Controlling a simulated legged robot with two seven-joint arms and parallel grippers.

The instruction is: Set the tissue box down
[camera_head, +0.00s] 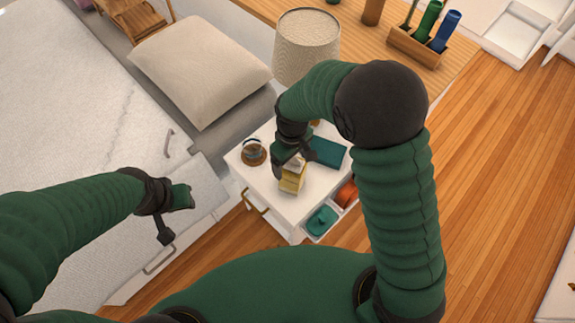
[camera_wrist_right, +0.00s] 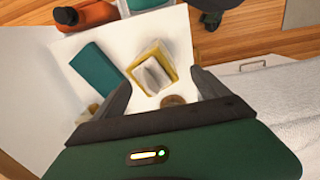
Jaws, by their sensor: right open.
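The tissue box (camera_head: 291,183) is yellow with a white tissue on top. It stands on the white top of a small side table (camera_head: 268,196). My right gripper (camera_head: 296,158) is just above it in the head view and hides part of it. In the right wrist view the tissue box (camera_wrist_right: 153,70) lies ahead of the two spread fingers (camera_wrist_right: 165,92), with white table showing between it and each finger. My left gripper (camera_head: 178,203) is out to the left, away from the box; its jaw state is unclear.
A teal book-like block (camera_head: 328,152) and a glass coffee pot (camera_head: 253,152) share the tabletop. A lamp (camera_head: 306,45) stands behind. The front of the tabletop is clear.

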